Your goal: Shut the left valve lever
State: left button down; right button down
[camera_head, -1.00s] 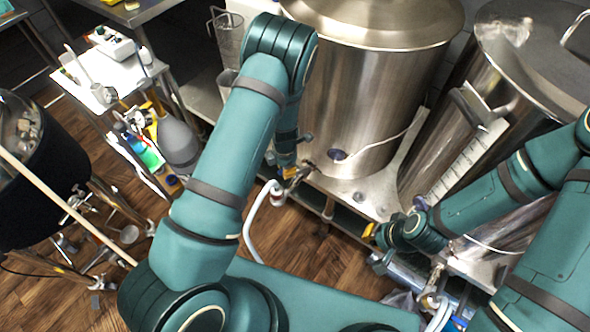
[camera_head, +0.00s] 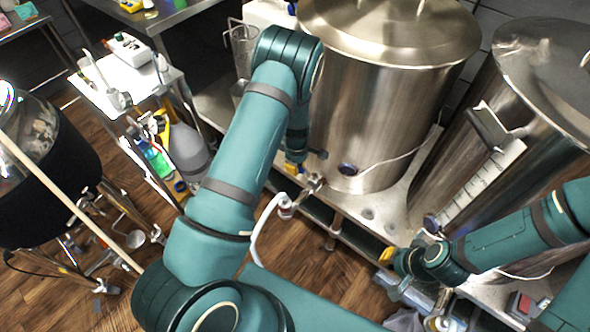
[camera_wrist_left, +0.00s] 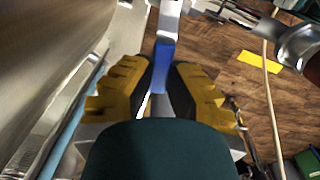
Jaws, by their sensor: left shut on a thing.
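The left valve (camera_head: 314,184) is a metal fitting low at the front of the left steel kettle (camera_head: 385,110), with a white hose below it. My left gripper (camera_head: 293,168) reaches down beside this valve, and only its yellow tip shows in the head view. In the left wrist view my left gripper (camera_wrist_left: 158,90) has its yellow and black fingers closed around a blue lever handle (camera_wrist_left: 164,62). The handle's lower end is hidden between the fingers. My right gripper (camera_head: 386,257) is near the right kettle's base; its yellow tip shows, but its opening is hidden.
The right kettle (camera_head: 545,100) stands beside the left one on a metal stand. At left are a dark round vessel (camera_head: 40,190) with a long pole and a cart (camera_head: 135,85) with bottles. The wooden floor (camera_head: 310,255) between is mostly clear.

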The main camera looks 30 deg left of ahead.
pick_arm(q)
jog(key=shift+w+d+f+m, duration=0.15)
jog(key=shift+w+m, duration=0.25)
jog(key=shift+m, duration=0.5)
jog(key=c, duration=0.9)
grip_release()
jog(key=shift+w, duration=0.1)
notch_tip(320, 180, up, 12)
